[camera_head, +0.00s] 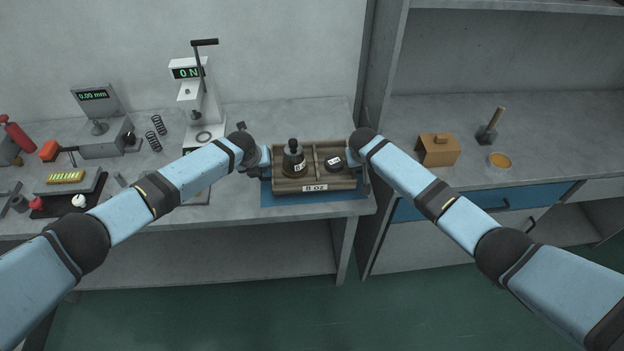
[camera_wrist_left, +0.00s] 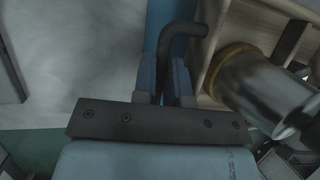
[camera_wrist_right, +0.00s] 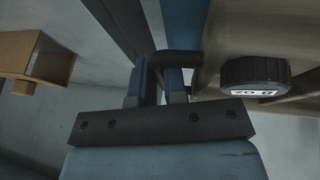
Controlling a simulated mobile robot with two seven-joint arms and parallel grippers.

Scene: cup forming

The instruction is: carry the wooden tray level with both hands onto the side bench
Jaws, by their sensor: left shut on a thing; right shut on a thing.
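The wooden tray (camera_head: 290,187) is at the right end of the left bench, over a blue mat (camera_head: 318,197). Its front label reads "8 oz". A dark bottle-shaped piece (camera_head: 293,160) stands in its left compartment and a low dark round piece (camera_head: 333,163) sits in its right one. My left gripper (camera_wrist_left: 172,88) is shut on the tray's dark left handle (camera_wrist_left: 182,32). My right gripper (camera_wrist_right: 167,85) is shut on the right handle (camera_wrist_right: 176,58). The tray looks about level; I cannot tell whether it touches the mat. The side bench (camera_head: 550,115) is to the right.
A grey upright panel (camera_head: 377,75) stands between the benches. A press (camera_head: 200,100) and gauge (camera_head: 95,98) stand left of the tray.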

